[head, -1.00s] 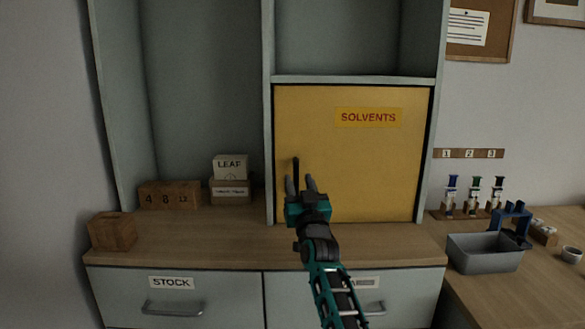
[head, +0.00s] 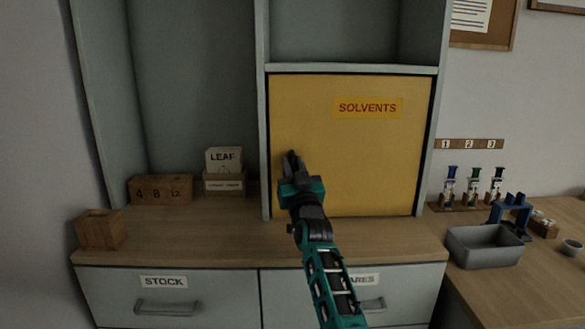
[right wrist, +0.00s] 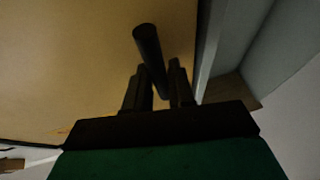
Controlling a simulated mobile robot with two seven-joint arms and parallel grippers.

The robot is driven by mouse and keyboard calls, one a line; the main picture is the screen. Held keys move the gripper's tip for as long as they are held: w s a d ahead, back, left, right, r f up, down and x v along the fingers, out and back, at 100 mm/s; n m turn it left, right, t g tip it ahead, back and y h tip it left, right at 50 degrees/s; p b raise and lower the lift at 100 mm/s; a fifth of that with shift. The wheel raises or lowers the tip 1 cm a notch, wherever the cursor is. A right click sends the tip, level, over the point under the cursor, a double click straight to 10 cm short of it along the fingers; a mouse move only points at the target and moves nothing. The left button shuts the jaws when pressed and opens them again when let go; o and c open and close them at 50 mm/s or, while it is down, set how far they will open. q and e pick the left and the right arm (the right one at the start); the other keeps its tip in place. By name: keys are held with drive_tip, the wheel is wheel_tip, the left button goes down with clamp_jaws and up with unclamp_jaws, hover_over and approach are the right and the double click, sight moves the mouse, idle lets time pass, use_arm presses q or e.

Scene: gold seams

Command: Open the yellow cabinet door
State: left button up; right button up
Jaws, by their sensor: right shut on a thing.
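The yellow cabinet door (head: 370,155), labelled SOLVENTS, sits flat in its frame and looks shut. Its dark bar handle (right wrist: 148,48) stands near the door's left edge. My right gripper (head: 291,160) is at the handle and hides most of it in the head view. In the right wrist view its two dark fingers (right wrist: 160,88) lie on either side of the handle, shut on it, with the handle's end sticking out beyond them. My left gripper is not in view.
A grey bin (head: 485,247) and small bottles (head: 473,190) are at right. The counter (head: 380,235) before the door is clear.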

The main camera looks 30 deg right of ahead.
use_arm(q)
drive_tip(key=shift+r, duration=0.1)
use_arm(e)
clamp_jaws()
drive_tip(key=shift+a, duration=0.1)
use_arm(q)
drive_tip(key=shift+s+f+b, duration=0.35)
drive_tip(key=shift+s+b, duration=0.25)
use_arm(e)
drive_tip(key=shift+w+a+m+h, duration=0.1)
drive_tip(key=shift+m+h, duration=0.3)
drive_tip(key=shift+m, duration=0.2)
